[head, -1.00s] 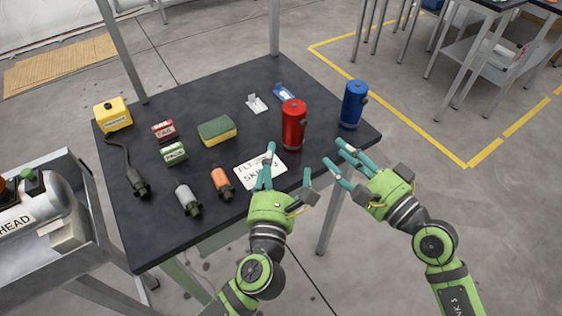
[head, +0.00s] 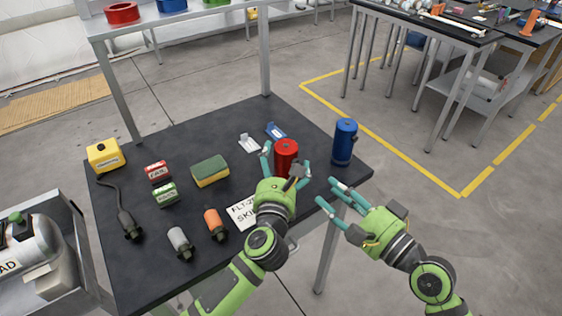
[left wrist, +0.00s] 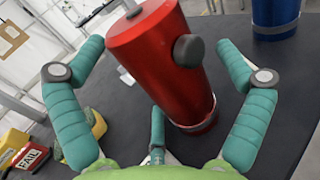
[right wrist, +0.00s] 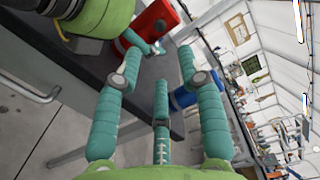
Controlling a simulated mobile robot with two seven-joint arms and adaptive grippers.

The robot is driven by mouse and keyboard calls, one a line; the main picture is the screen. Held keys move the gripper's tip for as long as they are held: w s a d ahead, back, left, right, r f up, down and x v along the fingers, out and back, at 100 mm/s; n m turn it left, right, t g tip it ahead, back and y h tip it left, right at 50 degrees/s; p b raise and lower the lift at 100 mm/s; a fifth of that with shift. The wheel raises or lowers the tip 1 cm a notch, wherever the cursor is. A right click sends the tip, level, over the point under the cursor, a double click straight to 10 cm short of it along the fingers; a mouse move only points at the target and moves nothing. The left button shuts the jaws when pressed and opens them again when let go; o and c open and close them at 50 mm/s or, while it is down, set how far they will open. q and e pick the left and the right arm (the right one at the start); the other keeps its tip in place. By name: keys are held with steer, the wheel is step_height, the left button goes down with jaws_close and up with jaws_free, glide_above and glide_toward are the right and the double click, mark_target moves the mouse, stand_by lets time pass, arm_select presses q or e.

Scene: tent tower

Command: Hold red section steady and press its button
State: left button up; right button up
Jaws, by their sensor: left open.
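The red section (head: 286,152) is an upright red cylinder near the right part of the black table (head: 120,270). In the left wrist view the red section (left wrist: 160,65) has a dark round button (left wrist: 188,50) on its side. My left gripper (head: 286,164) is open, with its fingers spread on either side of the red section. Clear contact with it cannot be seen. My right gripper (head: 328,191) is open and empty, off the table's front right edge, to the right of the red section. The red section also shows in the right wrist view (right wrist: 152,27).
A blue cylinder (head: 344,143) stands behind and right of the red section. A white lettered card (head: 241,213) lies left of my left gripper. A sponge (head: 210,171), a yellow box (head: 104,156) and several small items lie further left.

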arm_select(q)
steer(key=shift+w, duration=0.35)
steer(key=c, duration=1.6)
steer(key=shift+c, duration=0.2)
arm_select(e)
jaws_close()
